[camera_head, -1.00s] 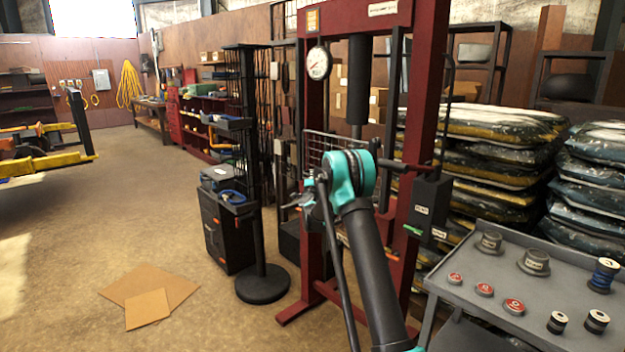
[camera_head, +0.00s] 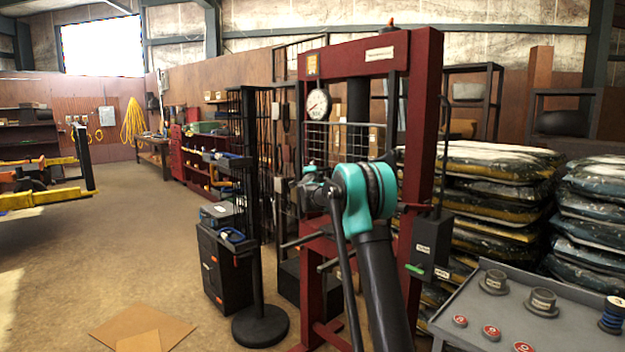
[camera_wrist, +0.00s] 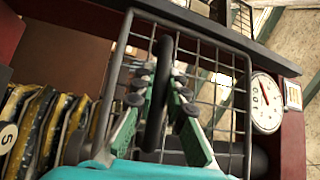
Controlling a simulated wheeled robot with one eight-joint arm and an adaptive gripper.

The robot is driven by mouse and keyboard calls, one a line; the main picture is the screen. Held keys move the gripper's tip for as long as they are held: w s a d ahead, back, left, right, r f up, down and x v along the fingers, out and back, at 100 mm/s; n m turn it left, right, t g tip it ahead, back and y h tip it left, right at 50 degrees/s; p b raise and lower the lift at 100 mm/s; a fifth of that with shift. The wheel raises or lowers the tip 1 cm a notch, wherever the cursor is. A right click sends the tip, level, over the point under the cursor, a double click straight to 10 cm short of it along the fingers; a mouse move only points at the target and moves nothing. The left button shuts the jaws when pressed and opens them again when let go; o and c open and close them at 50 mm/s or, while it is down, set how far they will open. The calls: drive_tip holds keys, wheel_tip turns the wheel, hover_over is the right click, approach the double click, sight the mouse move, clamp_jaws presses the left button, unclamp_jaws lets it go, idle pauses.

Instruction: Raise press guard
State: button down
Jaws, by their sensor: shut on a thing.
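The press guard is a wire mesh panel (camera_head: 352,130) in the upper opening of the dark red press (camera_head: 424,120), below and right of the round gauge (camera_head: 317,104). In the wrist view the guard (camera_wrist: 222,62) fills the middle, with a black handle bar (camera_wrist: 162,52) in front of its mesh. My gripper (camera_wrist: 160,92) has its green fingers on both sides of this handle and is shut on it. In the head view my wrist and arm hide the guard's lower part and the handle.
A black stand (camera_head: 262,325) with a round base is left of the press. A grey cart (camera_head: 480,325) with small labelled parts stands front right. Stacked bags (camera_head: 495,190) lie behind it. A cardboard sheet (camera_head: 125,325) lies on the floor; open floor is at left.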

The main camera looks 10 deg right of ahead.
drive_tip(key=shift+r, duration=0.3)
drive_tip(key=c, duration=1.5)
unclamp_jaws()
drive_tip(key=shift+c, duration=0.2)
drive_tip(key=s+a+f, duration=0.1)
drive_tip(key=s, duration=1)
drive_tip(key=shift+s+a+f, duration=0.35)
drive_tip(key=shift+s+a, duration=0.05)
drive_tip(key=shift+s, duration=0.1)
